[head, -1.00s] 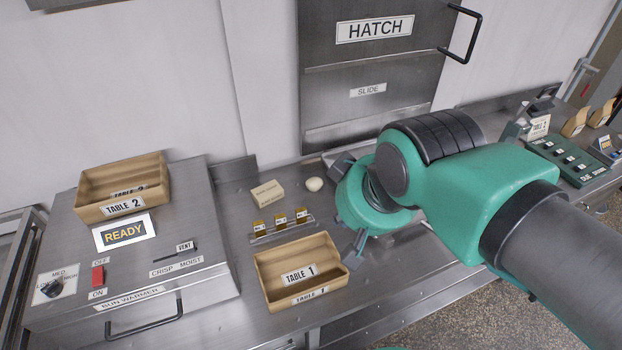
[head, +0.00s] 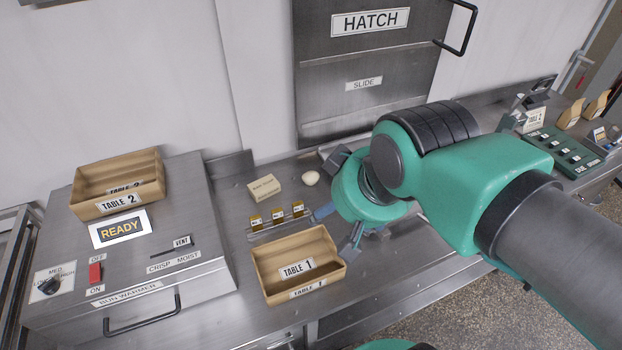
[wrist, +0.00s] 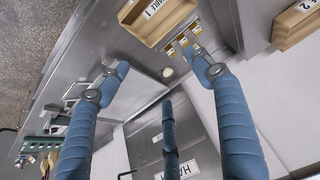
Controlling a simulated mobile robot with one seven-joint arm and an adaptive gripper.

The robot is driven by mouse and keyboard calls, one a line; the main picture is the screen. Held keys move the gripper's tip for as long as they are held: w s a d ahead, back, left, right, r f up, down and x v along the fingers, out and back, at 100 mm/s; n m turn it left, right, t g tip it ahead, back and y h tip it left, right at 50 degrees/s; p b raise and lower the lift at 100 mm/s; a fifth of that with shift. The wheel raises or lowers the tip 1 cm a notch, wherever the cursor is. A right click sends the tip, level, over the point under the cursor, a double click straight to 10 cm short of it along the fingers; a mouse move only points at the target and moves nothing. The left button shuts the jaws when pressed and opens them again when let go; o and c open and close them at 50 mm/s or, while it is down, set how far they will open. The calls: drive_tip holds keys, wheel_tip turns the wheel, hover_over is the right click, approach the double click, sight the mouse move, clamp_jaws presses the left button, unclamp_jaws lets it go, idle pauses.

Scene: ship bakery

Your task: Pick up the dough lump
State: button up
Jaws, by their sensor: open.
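The dough lump (head: 311,178) is a small pale round ball on the steel counter below the hatch. It sits to the right of a cream labelled block, apart from it. My gripper (head: 338,205) is open and empty, to the right of and nearer than the lump in the head view. In the wrist view, its blue fingers (wrist: 160,76) are spread wide. The lump (wrist: 167,72) shows in the gap between the fingertips, and no finger appears to touch it. Part of the gripper is hidden by my own wrist in the head view.
The cream block (head: 264,188), a rack of small yellow-brown tags (head: 278,230) and the Table 1 box (head: 335,272) stand close to the lump. The bun warmer (head: 215,272), bearing the Table 2 box (head: 84,207), is at left. The hatch wall (head: 350,110) rises behind.

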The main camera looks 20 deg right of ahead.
drive_tip(key=w+d+f+m+g, duration=0.1)
drive_tip(key=w+d, duration=0.1)
drive_tip(key=w, duration=0.9)
drive_tip(key=w+d+f+g, duration=0.1)
drive_tip(key=w+d+f, duration=0.15)
drive_tip(key=w, duration=0.95)
drive_tip(key=w+d+f+g, duration=0.1)
drive_tip(key=w+d+f, duration=0.3)
drive_tip(key=w+f, duration=0.5)
drive_tip(key=w+d+f+m+p, duration=0.1)
drive_tip(key=w+d+f, duration=0.3)
drive_tip(key=w+f, duration=0.6)
drive_tip(key=shift+w+f+g, duration=0.2)
drive_tip(key=shift+f+g, duration=0.1)
drive_tip(key=shift+g, duration=0.1)
drive_tip(key=shift+d, duration=0.1)
hover_over(311, 174)
drive_tip(key=shift+s+f+b, duration=0.2)
drive_tip(key=shift+f, duration=1.9)
drive_tip(key=shift+s+f+b, duration=0.15)
drive_tip(key=shift+s+f, duration=0.05)
drive_tip(key=shift+f, duration=1.9)
